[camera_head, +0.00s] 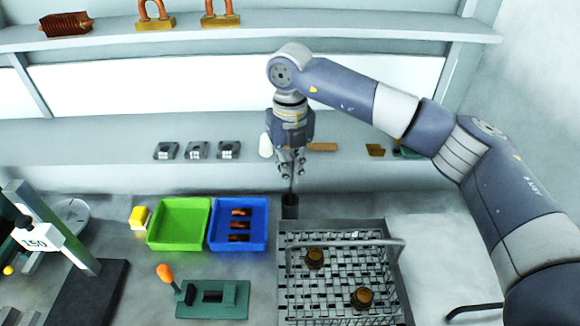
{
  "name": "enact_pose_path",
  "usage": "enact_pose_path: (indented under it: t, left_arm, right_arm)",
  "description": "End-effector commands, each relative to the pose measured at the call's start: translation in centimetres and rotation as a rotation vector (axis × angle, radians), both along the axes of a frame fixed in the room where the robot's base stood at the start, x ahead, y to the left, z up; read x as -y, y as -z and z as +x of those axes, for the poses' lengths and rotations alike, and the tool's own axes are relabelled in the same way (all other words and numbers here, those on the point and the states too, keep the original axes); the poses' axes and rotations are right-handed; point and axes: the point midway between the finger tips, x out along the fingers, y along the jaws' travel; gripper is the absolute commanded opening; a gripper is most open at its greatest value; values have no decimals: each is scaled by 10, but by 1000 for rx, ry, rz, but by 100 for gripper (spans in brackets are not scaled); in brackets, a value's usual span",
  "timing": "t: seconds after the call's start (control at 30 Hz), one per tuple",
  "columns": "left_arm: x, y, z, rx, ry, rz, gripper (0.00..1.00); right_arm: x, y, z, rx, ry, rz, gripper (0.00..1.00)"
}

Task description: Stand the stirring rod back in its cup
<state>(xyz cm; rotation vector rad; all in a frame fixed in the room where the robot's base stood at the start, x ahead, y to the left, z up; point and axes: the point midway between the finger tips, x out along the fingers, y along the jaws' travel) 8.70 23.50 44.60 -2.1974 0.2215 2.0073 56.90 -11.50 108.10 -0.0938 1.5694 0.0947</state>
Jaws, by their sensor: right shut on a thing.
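The dark cup (290,208) stands on the bench behind the mesh basket, just right of the blue bin. My right gripper (291,173) is above the cup, pointing down, and is shut on the stirring rod (292,187). The rod is thin and dark, and roughly upright. Its lower end meets the cup's mouth in the picture; I cannot tell how far inside it reaches. Its upper part is hidden by the gripper. My left gripper is not in view.
The wire mesh basket (284,270) with two brown round parts is in front of the cup. A blue bin (265,238) holding copper parts and an empty green bin (180,222) stand left. A shelf with small parts runs behind. A green fixture (213,310) lies at front.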

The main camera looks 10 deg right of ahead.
Motion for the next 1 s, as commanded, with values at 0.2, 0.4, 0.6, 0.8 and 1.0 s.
enact_pose_path:
  t: [0.2, 0.4, 0.6, 0.8, 1.0]
  left_arm:
    - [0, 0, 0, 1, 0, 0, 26]
    - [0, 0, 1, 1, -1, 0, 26]
    - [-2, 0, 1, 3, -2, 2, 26]
    - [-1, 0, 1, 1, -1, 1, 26]
    - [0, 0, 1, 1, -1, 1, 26]
  right_arm:
    - [0, 0, 0, 0, 0, 0, 28]
    - [0, 0, 0, 0, 0, 0, 33]
    - [0, -3, 0, 0, 1, 0, 33]
    - [0, -31, 1, 4, 0, 1, 33]
    - [0, -74, 1, 4, 1, 0, 33]
